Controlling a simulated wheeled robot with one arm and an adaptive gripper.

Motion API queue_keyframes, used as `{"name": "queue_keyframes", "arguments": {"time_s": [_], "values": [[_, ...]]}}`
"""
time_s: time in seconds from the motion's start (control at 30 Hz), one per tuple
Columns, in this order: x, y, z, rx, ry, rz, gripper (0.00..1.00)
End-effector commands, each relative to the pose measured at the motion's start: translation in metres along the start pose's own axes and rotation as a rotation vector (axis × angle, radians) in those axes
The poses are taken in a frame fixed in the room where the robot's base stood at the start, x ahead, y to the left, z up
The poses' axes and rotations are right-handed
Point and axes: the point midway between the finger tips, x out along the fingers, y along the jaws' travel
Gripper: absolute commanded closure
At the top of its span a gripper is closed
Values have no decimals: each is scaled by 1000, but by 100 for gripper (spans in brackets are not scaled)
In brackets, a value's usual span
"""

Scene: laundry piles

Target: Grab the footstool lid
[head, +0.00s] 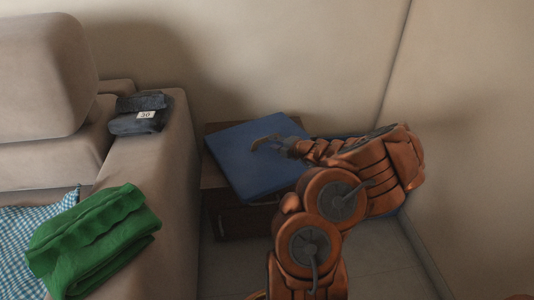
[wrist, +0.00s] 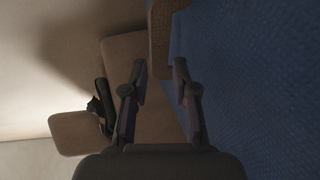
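The blue footstool lid (head: 250,170) lies skewed over a dark brown wooden footstool (head: 238,222) in the corner beside the sofa. My gripper (head: 270,143) is over the lid's far part in the head view. In the wrist view my gripper (wrist: 160,75) is open, with nothing seen held between its fingers. The blue lid (wrist: 255,80) fills the right side of that view. Its edge runs near the right finger, which overlaps it. The left finger shows against the sofa. I cannot tell whether a finger touches the lid. My arm hides the lid's right part.
The beige sofa (head: 165,185) stands left of the footstool. A folded dark garment with a tag (head: 140,113) lies on its armrest. A folded green cloth (head: 95,235) and a blue checked cloth (head: 30,240) lie nearer. Walls (head: 475,130) close the corner behind and right.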

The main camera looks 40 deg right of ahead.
Motion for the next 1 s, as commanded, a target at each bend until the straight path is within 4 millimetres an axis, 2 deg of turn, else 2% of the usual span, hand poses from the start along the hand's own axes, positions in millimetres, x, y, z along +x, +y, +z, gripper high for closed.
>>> {"name": "queue_keyframes", "arguments": {"time_s": [0.23, 0.43, 0.6, 0.9, 1.0], "values": [[18, -2, 2, -6, 2, 0, 72], [44, -4, 8, -9, 4, 2, 72], [59, -2, 7, -7, 4, 1, 72], [61, 0, 7, -4, 3, 2, 72], [61, 0, 7, -4, 3, 2, 81]]}}
